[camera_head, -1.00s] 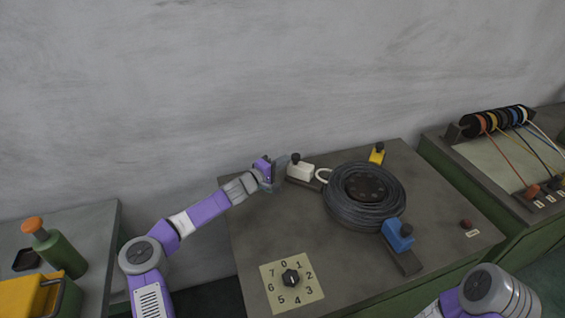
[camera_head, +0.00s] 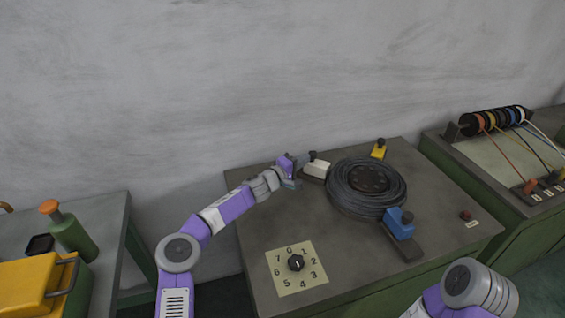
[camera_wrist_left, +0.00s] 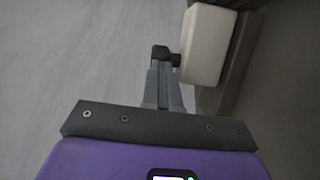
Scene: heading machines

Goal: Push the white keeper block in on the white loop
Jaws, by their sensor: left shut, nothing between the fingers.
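The white loop is hidden in the head view. My left gripper (camera_head: 293,172) is shut and empty at the block's left end. In the left wrist view the shut fingers (camera_wrist_left: 164,85) point at a dark knob beside the white block (camera_wrist_left: 207,45); I cannot tell whether they touch it. My right gripper is out of view; only part of my right arm shows.
A yellow block (camera_head: 379,150) and a blue block (camera_head: 399,224) stand around the coil. A numbered dial (camera_head: 296,263) is at the bench's front left, and a red button (camera_head: 466,215) is at the right. The bench between dial and coil is clear.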

